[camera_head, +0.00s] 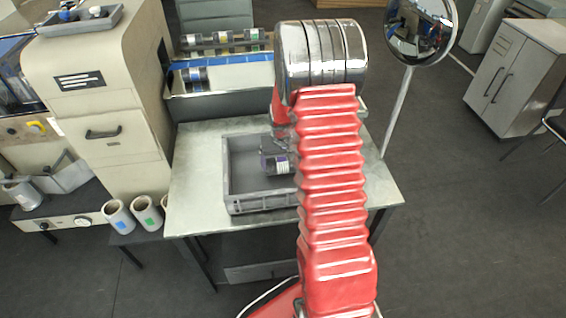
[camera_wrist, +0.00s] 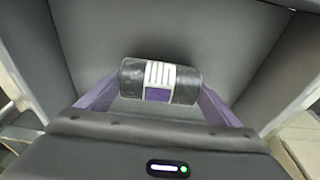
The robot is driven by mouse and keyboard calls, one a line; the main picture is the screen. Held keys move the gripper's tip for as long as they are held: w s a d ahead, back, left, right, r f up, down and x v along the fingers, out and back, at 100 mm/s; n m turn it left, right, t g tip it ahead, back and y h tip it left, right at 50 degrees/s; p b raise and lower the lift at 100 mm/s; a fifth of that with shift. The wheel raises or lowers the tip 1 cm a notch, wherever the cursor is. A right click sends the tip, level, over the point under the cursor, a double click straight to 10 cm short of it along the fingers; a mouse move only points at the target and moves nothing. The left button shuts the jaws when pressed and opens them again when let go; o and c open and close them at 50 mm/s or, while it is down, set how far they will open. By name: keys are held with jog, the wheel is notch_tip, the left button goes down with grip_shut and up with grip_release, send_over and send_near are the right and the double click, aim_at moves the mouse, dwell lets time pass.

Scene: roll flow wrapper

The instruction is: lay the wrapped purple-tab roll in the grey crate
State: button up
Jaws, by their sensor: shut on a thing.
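The wrapped purple-tab roll (camera_wrist: 160,80) is black with a white striped label and a purple patch. My gripper (camera_wrist: 158,92) is shut on it, with one purple finger at each end of the roll in the wrist view. In the head view the roll (camera_head: 276,162) shows inside the outline of the grey crate (camera_head: 262,206), near its right side. The crate stands on the metal table, and its right part is hidden behind my red arm. In the wrist view the crate's grey floor and walls surround the roll; I cannot tell whether the roll touches the floor.
Behind the crate is a rack (camera_head: 222,72) with several dark rolls. The metal table (camera_head: 198,150) has bare room left of the crate. A round mirror (camera_head: 421,27) on a pole stands right.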

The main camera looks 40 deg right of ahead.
jog(key=shift+f, duration=0.6)
jog(key=o, duration=1.2)
notch_tip(320, 180, up, 14)
jog(key=s+a, duration=0.1)
jog(key=s, duration=0.1)
jog(key=shift+s+f, duration=0.2)
jog(key=shift+f, duration=0.05)
jog(key=shift+s+a, duration=0.1)
dwell(0.8)
